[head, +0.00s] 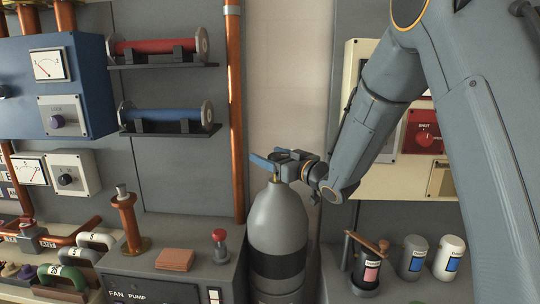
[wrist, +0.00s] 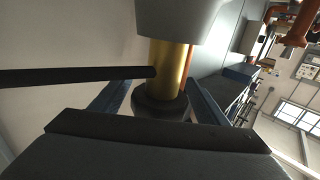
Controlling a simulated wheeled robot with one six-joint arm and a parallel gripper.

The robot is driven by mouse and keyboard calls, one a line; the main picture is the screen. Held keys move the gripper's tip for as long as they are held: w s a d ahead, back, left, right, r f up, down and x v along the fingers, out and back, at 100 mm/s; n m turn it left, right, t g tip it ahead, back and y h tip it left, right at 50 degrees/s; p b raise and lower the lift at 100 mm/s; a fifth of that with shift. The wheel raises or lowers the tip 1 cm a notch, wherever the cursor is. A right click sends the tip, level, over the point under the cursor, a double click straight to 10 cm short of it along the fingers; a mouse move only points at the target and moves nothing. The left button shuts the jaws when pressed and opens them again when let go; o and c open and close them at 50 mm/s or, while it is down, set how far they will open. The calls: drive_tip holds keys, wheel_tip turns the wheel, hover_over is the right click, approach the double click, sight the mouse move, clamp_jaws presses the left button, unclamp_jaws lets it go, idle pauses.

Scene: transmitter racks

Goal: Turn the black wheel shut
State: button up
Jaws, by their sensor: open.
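The black wheel (wrist: 160,108) sits on the end of a brass valve (wrist: 168,65) atop a grey gas cylinder (head: 277,218). The cylinder stands upright, with a dark band around its lower body. In the wrist view, the open blue fingers of my gripper (wrist: 160,93) lie on either side of the wheel, with the wheel between them. I cannot tell whether they touch it. In the head view, my gripper (head: 276,160) reaches in from the right at the cylinder's top and hides most of the valve and wheel.
A thin dark rod (wrist: 75,75) runs left from the valve. A copper pipe (head: 235,110) rises behind the cylinder. A fan pump cabinet (head: 165,270) stands left, with a red-knobbed lever (head: 219,245). Several canisters (head: 413,258) stand on the right shelf.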

drive_tip(key=c, duration=1)
drive_tip(key=shift+c, duration=0.2)
